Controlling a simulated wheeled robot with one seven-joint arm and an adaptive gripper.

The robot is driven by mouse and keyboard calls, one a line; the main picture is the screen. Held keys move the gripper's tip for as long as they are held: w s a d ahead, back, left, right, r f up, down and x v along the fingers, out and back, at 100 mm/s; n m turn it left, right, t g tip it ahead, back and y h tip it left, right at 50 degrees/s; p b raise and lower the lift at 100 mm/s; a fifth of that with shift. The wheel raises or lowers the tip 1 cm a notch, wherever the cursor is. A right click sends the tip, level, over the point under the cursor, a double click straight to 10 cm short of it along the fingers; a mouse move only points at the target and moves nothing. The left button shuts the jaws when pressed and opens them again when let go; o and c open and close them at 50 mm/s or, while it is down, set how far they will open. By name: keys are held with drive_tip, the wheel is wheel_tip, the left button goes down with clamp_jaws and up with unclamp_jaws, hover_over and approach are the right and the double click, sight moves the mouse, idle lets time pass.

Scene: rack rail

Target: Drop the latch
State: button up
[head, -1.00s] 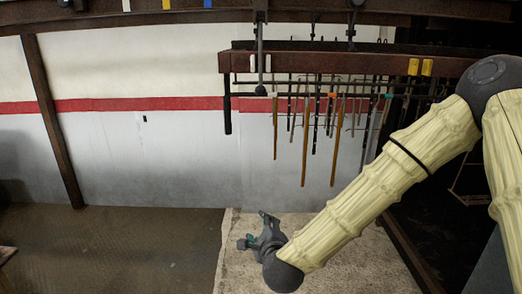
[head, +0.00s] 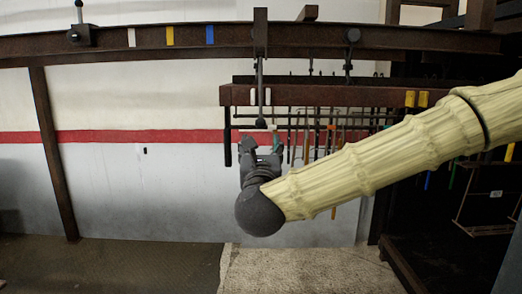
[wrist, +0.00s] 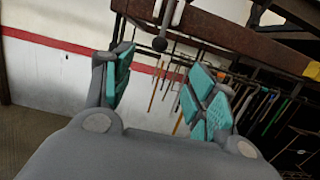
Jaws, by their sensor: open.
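A thin grey lever with a dark round knob (head: 261,123) hangs down past the front of the lower brown beam (head: 330,96). It looks like the latch, but I cannot be sure. In the wrist view the knob (wrist: 160,44) shows beyond and above the gap between the fingers. My gripper (head: 262,146) is open and empty, pointing up just below the knob. Its teal-padded fingers (wrist: 160,85) stand wide apart on either side. The knob appears apart from both fingers. The lever's top end is partly hidden by a bracket.
A long upper rail (head: 370,38) carries white, yellow and blue marks, and another knobbed lever (head: 78,32) at left. Several long thin tools (head: 335,140) hang behind the lower beam, right of my gripper. A dark vertical bar (head: 228,137) hangs at left. The wall farther left is clear.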

sight(261, 126)
drive_tip(key=w+p, duration=0.1)
drive_tip(key=w, duration=0.3)
drive_tip(key=w+r+p, duration=0.1)
drive_tip(key=w, duration=0.2)
drive_tip(key=w+r+p, duration=0.1)
drive_tip(key=w+p, duration=0.1)
drive_tip(key=w, duration=0.2)
drive_tip(key=shift+w+r, duration=0.1)
drive_tip(key=shift+w, duration=0.25)
drive_tip(key=shift+w+r, duration=0.25)
drive_tip(key=shift+w, duration=0.7)
drive_tip(key=c, duration=0.9)
drive_tip(key=shift+c, duration=0.2)
